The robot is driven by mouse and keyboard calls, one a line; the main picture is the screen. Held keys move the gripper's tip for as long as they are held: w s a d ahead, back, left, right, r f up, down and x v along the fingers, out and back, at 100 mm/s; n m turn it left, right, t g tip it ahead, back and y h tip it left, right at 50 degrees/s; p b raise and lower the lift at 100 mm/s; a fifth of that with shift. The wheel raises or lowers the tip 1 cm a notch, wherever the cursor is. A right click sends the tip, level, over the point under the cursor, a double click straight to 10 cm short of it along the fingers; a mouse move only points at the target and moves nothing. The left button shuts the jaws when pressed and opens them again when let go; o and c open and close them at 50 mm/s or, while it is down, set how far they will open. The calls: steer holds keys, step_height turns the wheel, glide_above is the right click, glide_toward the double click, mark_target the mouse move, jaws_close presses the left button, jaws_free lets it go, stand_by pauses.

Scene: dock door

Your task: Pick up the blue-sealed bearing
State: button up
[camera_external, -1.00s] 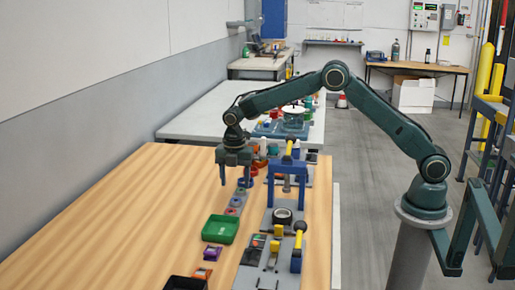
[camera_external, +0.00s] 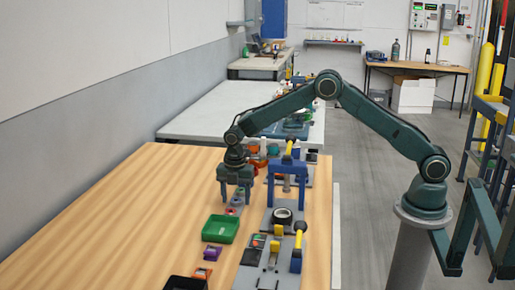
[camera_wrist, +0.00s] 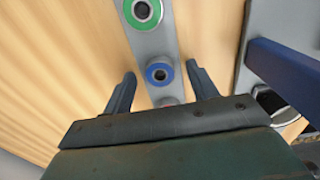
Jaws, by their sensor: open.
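The blue-sealed bearing (camera_wrist: 158,73) shows in the wrist view as a blue ring around a metal centre, on a grey strip (camera_wrist: 155,45). My gripper (camera_wrist: 160,69) is open, with one finger on each side of the bearing and nothing held. I cannot tell from this view how far above the bearing the fingertips are. In the external view my gripper (camera_external: 235,201) points down over the strip, and its fingers partly hide the bearings there.
A green-sealed bearing (camera_wrist: 143,12) and a partly hidden red one (camera_wrist: 168,102) share the strip. A blue frame (camera_external: 288,168) stands close at the right. A green bin (camera_external: 220,229) sits in front. The wooden table is clear to the left.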

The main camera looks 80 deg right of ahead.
mark_target(236, 201)
stand_by(0.4)
steer(key=c, duration=1.1)
steer(key=shift+r, duration=0.15)
step_height(236, 201, up, 20)
steer(key=shift+f, duration=0.1)
steer(key=shift+f, duration=0.1)
stand_by(0.5)
